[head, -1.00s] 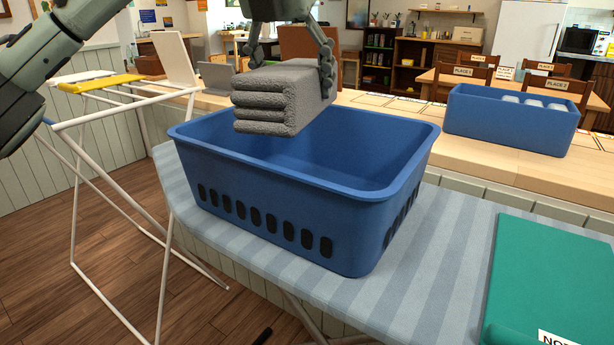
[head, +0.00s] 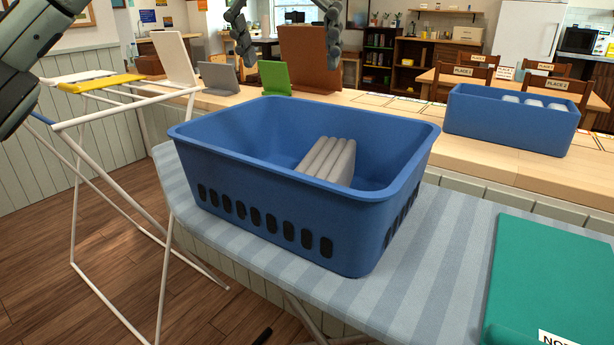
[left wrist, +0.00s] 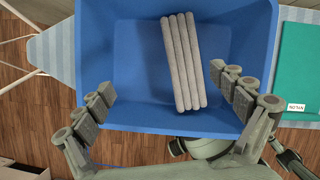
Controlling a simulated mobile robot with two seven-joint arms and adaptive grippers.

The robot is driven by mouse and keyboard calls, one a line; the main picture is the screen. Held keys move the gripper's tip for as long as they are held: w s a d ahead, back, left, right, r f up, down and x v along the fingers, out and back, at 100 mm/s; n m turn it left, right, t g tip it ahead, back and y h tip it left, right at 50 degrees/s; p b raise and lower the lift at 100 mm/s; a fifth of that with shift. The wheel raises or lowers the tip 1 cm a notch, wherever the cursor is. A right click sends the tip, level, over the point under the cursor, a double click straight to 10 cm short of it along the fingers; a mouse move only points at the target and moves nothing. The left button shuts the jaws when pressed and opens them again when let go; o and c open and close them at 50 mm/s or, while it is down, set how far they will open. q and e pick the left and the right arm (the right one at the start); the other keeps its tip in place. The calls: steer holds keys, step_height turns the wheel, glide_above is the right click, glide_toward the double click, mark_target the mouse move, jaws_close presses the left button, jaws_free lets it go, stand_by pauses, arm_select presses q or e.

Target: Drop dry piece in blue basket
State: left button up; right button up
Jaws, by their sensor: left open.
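The blue basket (head: 270,215) stands on the striped ironing board. A folded grey cloth piece (head: 328,161) rests inside it, tilted, toward the basket's right side; its lower part is hidden by the front wall. In the left wrist view the folded piece (left wrist: 183,62) lies within the basket (left wrist: 135,50), its folds running lengthwise. My left gripper (head: 287,42) is open and empty above and behind the basket. Its spread fingers (left wrist: 163,98) also frame the basket in the left wrist view, apart from the cloth. My right gripper is not in view.
A drying rack (head: 110,95) with a yellow cloth (head: 100,83) stands at the left. A second blue bin (head: 510,119) with white items is on the wooden counter at right. A green folder-like item (head: 550,285) lies on the ironing board (head: 420,270).

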arm_select(q)
steer(key=v, duration=0.8)
steer(key=shift+r, duration=0.2)
steer(key=shift+f, duration=0.1)
steer(key=w+x, duration=0.1)
steer(key=x, duration=0.7)
steer(key=shift+w+d, duration=0.15)
steer(key=shift+d, duration=0.1)
